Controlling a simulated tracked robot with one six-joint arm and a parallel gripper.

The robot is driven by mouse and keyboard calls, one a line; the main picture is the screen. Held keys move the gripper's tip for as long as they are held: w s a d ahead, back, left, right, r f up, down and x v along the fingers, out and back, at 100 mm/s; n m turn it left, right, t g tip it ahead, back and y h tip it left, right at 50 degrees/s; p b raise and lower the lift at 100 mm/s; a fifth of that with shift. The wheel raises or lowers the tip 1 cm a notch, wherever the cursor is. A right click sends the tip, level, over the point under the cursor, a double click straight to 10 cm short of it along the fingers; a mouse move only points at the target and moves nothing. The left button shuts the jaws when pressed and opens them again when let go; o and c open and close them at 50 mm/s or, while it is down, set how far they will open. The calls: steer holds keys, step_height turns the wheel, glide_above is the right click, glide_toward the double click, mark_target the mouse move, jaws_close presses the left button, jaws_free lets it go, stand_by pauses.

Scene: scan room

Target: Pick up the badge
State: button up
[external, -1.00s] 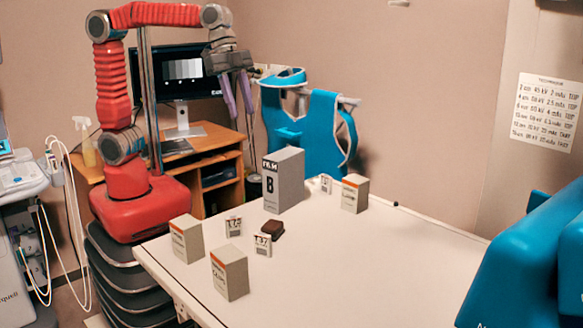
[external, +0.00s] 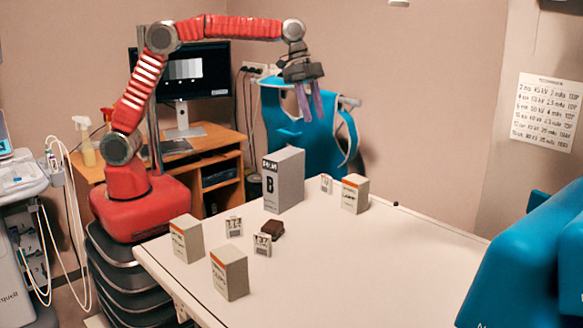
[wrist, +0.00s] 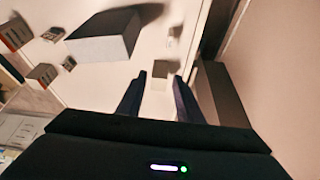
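Three small white badge-like tags stand on the white table: one (external: 234,227) at the left, one marked T37 (external: 262,245) in front of a dark brown block, and one (external: 326,184) just right of the grey box marked B. Which tag is the badge I cannot tell. My gripper (external: 312,118) is open and empty in the air, above and behind the right tag, fingers pointing down. In the wrist view, my spread fingers (wrist: 160,76) frame a pale object, partly hidden, that I cannot identify; two small tags (wrist: 52,35) (wrist: 68,63) lie left.
The tall grey box (external: 284,181) also shows in the wrist view (wrist: 105,40). White cartons stand at the right (external: 355,194), left (external: 187,239) and front (external: 230,274). The brown block (external: 272,230) is low. The table's right half (external: 400,260) is clear. Blue aprons (external: 300,125) hang behind.

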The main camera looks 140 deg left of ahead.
steer(key=a, duration=0.2)
glide_toward(323, 174)
steer(key=r, duration=0.1)
stand_by(0.4)
steer(key=shift+x, duration=4.2)
steer(key=shift+w+f, duration=0.1)
steer(key=shift+w, duration=0.05)
steer(key=shift+x, duration=2.5)
steer(key=shift+c, duration=0.5)
